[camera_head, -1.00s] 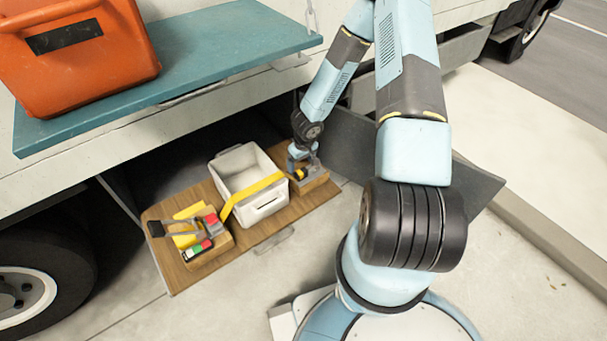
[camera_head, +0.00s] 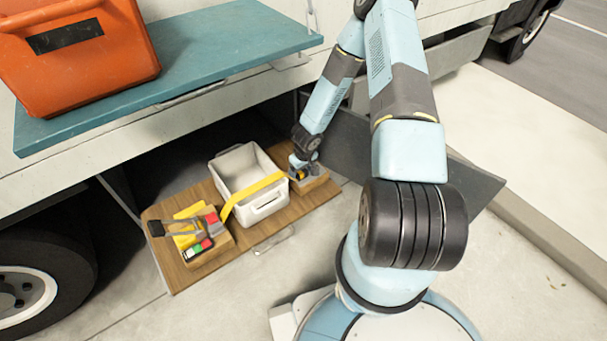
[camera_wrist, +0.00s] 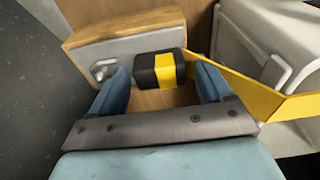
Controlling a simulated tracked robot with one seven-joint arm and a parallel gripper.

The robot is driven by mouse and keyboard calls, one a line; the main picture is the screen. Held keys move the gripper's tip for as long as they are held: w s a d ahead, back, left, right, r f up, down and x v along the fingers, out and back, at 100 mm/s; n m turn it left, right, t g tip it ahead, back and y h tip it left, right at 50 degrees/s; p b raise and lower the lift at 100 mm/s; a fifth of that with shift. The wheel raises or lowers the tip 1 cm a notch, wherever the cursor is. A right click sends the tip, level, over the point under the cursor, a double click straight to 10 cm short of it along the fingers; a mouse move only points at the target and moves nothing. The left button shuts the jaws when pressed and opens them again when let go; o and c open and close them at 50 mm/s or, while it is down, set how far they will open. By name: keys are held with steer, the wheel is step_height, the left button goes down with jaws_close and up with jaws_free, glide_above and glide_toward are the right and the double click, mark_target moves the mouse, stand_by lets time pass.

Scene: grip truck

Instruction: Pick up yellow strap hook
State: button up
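The yellow strap hook (camera_wrist: 158,70) is a small black and yellow block in the wrist view. My gripper (camera_wrist: 162,88) is open, with one blue finger on each side of the hook and a visible gap on the left side. In the head view my gripper (camera_head: 300,169) is low over the right wooden block, and the hook is mostly hidden there.
The white crate (camera_head: 268,208) stands close to the left of my gripper on the wooden board (camera_head: 160,260). A ratchet (camera_head: 190,232) sits on the board's left part. A teal shelf (camera_head: 220,45) with an orange container (camera_head: 75,70) is above. A dark panel (camera_head: 475,185) is at the right.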

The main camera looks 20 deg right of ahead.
steer(key=c, duration=1.1)
steer(key=shift+r, duration=0.4)
step_height(320, 180, up, 2)
steer(key=shift+r, duration=0.15)
steer(key=s+a+r, duration=0.4)
steer(key=s+r, duration=0.6)
steer(key=s, duration=0.3)
steer(key=shift+d, duration=0.1)
steer(key=shift+r, duration=2.2)
